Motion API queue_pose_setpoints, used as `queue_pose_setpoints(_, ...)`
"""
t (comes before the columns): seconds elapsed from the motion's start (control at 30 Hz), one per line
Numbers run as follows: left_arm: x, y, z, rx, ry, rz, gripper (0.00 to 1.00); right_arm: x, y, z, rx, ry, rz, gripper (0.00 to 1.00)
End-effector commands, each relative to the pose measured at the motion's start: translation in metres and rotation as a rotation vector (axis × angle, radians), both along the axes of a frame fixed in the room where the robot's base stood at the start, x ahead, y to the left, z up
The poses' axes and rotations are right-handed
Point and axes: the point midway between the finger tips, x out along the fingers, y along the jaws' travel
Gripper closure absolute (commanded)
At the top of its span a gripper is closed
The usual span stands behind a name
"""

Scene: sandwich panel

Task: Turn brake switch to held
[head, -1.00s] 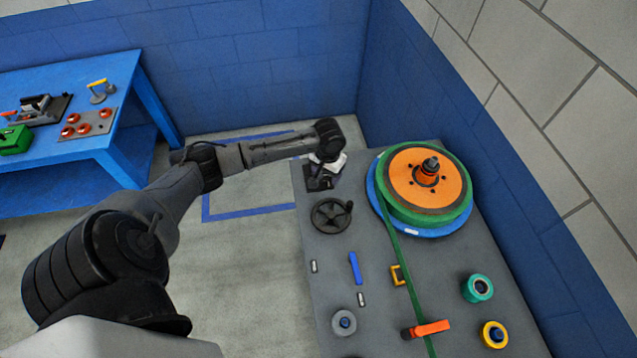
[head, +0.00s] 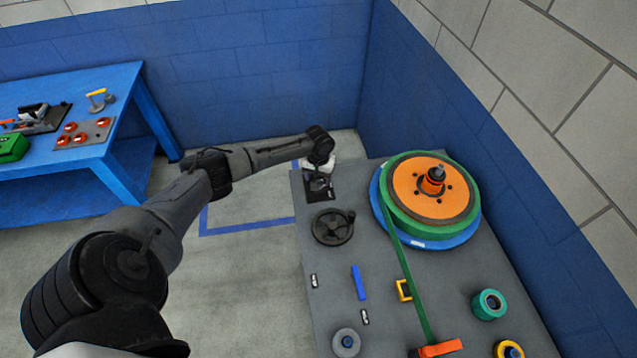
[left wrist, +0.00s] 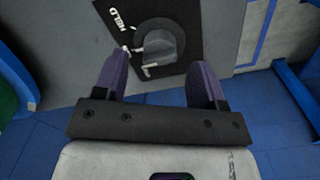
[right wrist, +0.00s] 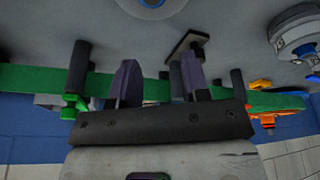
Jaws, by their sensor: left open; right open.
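The brake switch is a dark grey knob (left wrist: 160,45) on a black plate (left wrist: 185,18) with a white HELD label (left wrist: 117,17) and white marks. In the head view its black plate (head: 319,187) lies at the panel's far left corner, partly hidden by my left gripper (head: 318,168). In the left wrist view my left gripper (left wrist: 164,60) is open, its purple fingers apart with the knob ahead between their tips; contact cannot be told. My right gripper (right wrist: 158,62) is open in the right wrist view, near a green strap (right wrist: 215,88) and a small dark square-topped part (right wrist: 187,45).
The grey panel (head: 385,290) also bears a black handwheel (head: 332,227) close to the switch, an orange and green reel (head: 430,190), a blue bar (head: 358,283) and an orange lever (head: 440,348). A blue table (head: 120,85) stands left; a blue wall lies behind.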

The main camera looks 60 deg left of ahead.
Motion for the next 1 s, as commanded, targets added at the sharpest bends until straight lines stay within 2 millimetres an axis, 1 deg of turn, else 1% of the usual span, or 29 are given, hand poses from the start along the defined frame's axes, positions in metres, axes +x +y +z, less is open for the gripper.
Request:
queue_pose_setpoints(0.03,0.000,-0.001,-0.008,-0.001,0.001,0.000,0.36,0.000,0.000,-0.002,0.000,0.000,0.000,0.57)
queue_pose_setpoints(0.1,0.000,0.000,-0.015,-0.001,-0.001,0.000,0.36,0.000,0.000,-0.004,0.000,0.000,0.000,0.57)
queue_pose_setpoints(0.3,0.000,0.000,-0.027,0.001,-0.001,-0.001,0.36,0.000,-0.001,-0.006,-0.003,0.001,0.002,0.57)
queue_pose_setpoints(0.67,0.000,0.000,-0.030,0.001,-0.001,-0.002,0.36,0.000,-0.003,-0.007,-0.011,0.001,0.008,0.57)
queue_pose_setpoints(0.77,0.000,0.000,-0.030,0.001,-0.001,-0.002,0.43,0.000,-0.003,-0.006,-0.011,0.001,0.007,0.57)
queue_pose_setpoints(1.0,0.000,0.000,-0.030,0.001,-0.001,-0.001,0.66,0.000,-0.002,-0.007,-0.008,0.002,0.005,0.57)
